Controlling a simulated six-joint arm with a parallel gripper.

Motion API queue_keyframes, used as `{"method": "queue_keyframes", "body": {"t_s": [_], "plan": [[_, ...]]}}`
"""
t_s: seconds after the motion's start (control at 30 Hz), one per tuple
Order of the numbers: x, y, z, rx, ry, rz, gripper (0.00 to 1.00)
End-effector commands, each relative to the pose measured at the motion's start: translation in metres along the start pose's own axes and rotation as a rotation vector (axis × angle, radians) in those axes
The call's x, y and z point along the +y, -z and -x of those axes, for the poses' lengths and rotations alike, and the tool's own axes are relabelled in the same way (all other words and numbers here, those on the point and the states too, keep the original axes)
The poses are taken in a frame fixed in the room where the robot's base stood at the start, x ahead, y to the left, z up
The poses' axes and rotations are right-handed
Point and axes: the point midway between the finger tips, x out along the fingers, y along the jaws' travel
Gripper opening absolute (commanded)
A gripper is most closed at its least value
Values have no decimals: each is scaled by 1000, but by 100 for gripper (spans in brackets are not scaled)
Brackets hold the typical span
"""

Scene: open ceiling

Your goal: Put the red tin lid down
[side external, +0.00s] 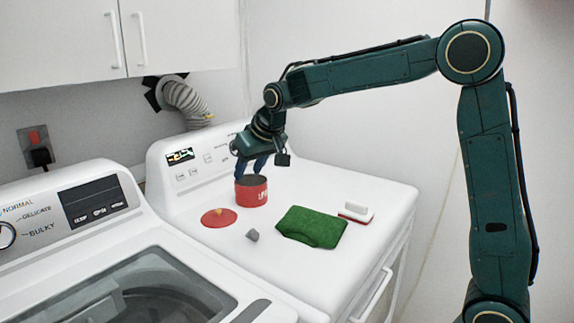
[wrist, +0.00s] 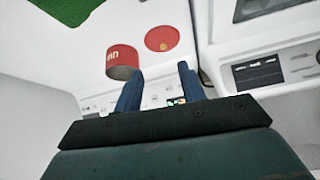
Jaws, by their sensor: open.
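The red tin lid (side external: 219,217) lies flat on top of the white dryer, with a small yellowish knob in its middle. It also shows in the wrist view (wrist: 162,39). The red tin (side external: 251,191) stands upright and open-topped just right of the lid, with white lettering on its side; it shows in the wrist view too (wrist: 123,61). My gripper (side external: 252,167) is open and empty, with blue fingers pointing down close above or behind the tin. In the wrist view its fingertips (wrist: 160,72) are apart with nothing between them. Contact with the tin cannot be told.
A folded green cloth (side external: 311,227) lies right of the tin, with a white and red brush-like item (side external: 356,212) beyond it. A small grey piece (side external: 252,235) lies in front. The dryer's control panel (side external: 200,158) rises behind. A washer (side external: 120,260) stands at left.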

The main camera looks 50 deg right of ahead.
Motion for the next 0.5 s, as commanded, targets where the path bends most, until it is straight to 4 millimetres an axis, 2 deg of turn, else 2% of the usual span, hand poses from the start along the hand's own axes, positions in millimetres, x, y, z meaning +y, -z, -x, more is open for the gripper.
{"method": "queue_keyframes", "body": {"t_s": [0.03,0.2,0.5], "plan": [[1,-9,16,1,4,5,40],[5,-44,57,-10,16,24,40],[12,-116,115,-25,36,59,40]]}}
